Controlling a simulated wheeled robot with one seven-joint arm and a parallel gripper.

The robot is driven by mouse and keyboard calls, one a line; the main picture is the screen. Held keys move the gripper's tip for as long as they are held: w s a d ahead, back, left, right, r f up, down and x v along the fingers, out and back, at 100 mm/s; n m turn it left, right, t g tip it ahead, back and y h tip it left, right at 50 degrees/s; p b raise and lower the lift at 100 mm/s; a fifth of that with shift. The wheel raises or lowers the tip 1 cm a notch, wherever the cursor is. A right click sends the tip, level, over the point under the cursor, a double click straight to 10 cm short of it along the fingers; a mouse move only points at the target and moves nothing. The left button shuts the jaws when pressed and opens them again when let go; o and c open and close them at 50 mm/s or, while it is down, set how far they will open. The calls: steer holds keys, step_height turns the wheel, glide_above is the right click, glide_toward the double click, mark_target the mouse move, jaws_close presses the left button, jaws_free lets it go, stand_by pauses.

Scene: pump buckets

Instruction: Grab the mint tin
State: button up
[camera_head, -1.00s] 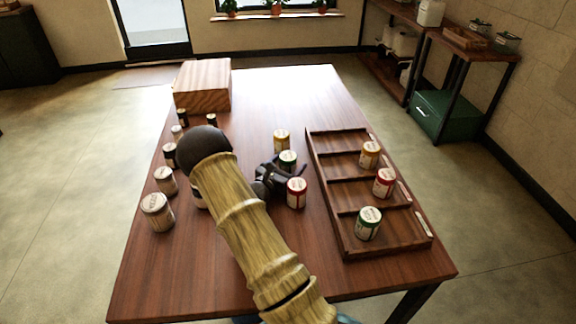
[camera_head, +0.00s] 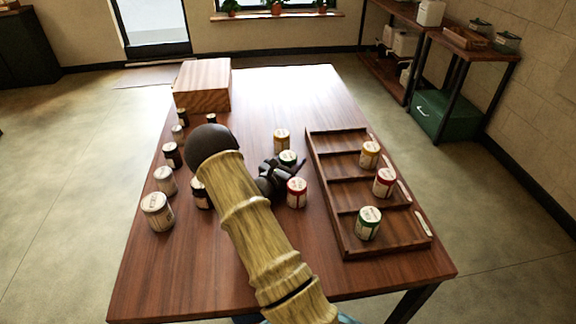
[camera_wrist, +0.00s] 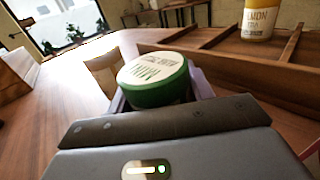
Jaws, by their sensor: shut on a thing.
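The mint tin (camera_wrist: 155,78) has a green rim and a white lid with "MINT" lettering, and it sits between the fingers of my gripper (camera_wrist: 158,92) in the wrist view. My gripper is shut on it. In the head view the mint tin (camera_head: 288,157) shows only its lid and upper part behind my gripper (camera_head: 290,168). Its lower part is hidden, so I cannot tell whether it touches the table.
A red tin (camera_head: 297,193) stands just in front of my gripper and a yellow tin (camera_head: 282,140) behind it. A wooden compartment tray (camera_head: 343,247) with several tins lies to the right. More tins and a wooden box (camera_head: 203,86) stand at the left.

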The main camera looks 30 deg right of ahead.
steer(key=shift+r, duration=5)
steer(key=shift+a, duration=0.1)
